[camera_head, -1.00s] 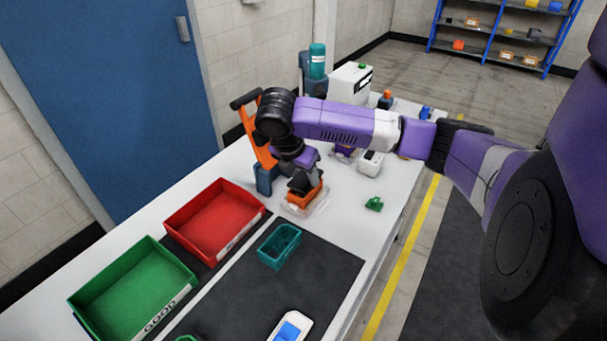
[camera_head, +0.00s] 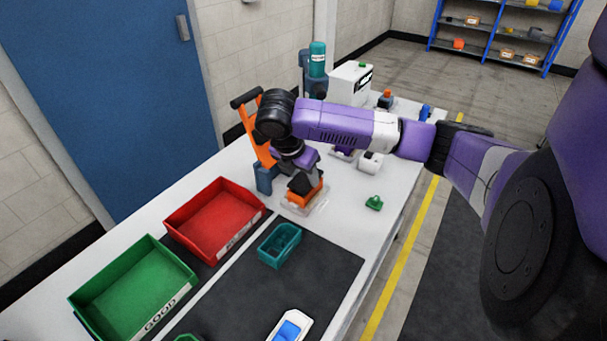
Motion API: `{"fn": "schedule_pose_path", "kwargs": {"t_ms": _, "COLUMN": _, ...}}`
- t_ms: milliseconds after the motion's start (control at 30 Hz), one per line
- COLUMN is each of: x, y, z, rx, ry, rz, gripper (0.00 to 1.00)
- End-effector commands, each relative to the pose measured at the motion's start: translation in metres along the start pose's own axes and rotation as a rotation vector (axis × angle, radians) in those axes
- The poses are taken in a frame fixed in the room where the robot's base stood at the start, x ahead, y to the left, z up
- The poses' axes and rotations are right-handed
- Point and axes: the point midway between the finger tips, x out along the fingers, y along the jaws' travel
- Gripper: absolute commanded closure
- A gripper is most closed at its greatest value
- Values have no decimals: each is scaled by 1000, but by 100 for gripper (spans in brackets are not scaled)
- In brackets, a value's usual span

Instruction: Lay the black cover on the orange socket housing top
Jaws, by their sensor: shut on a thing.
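The orange socket housing (camera_head: 304,198) sits in a clear tray (camera_head: 318,209) on the white bench, below my wrist. The black cover (camera_head: 301,184) is directly above the housing, at its top. I cannot tell whether it rests fully on the housing or is held slightly above it. My gripper (camera_head: 302,177) points down over the housing and is shut on the black cover. Its fingertips are small and partly hidden by my wrist.
A red bin (camera_head: 222,240), a green bin (camera_head: 150,305) and a teal container (camera_head: 280,262) stand nearer. A small green part (camera_head: 374,203) lies right of the housing. An orange and black tool stand (camera_head: 262,140) rises close behind my wrist.

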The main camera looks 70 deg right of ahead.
Motion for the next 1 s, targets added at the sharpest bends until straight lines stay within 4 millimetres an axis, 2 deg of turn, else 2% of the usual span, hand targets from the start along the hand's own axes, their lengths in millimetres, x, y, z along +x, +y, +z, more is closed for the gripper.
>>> {"fn": "schedule_pose_path", "kwargs": {"t_ms": 733, "x": 10, "y": 0, "z": -4, "rx": 0, "ry": -1, "rz": 0, "gripper": 91}}
{"fn": "schedule_pose_path", "kwargs": {"t_ms": 767, "x": 9, "y": 0, "z": -4, "rx": 0, "ry": -1, "rz": 0, "gripper": 48}}
{"fn": "schedule_pose_path", "kwargs": {"t_ms": 867, "x": 9, "y": 0, "z": -4, "rx": 0, "ry": -1, "rz": 0, "gripper": 28}}
{"fn": "schedule_pose_path", "kwargs": {"t_ms": 1000, "x": 9, "y": 0, "z": -4, "rx": 0, "ry": 0, "rz": 0, "gripper": 26}}
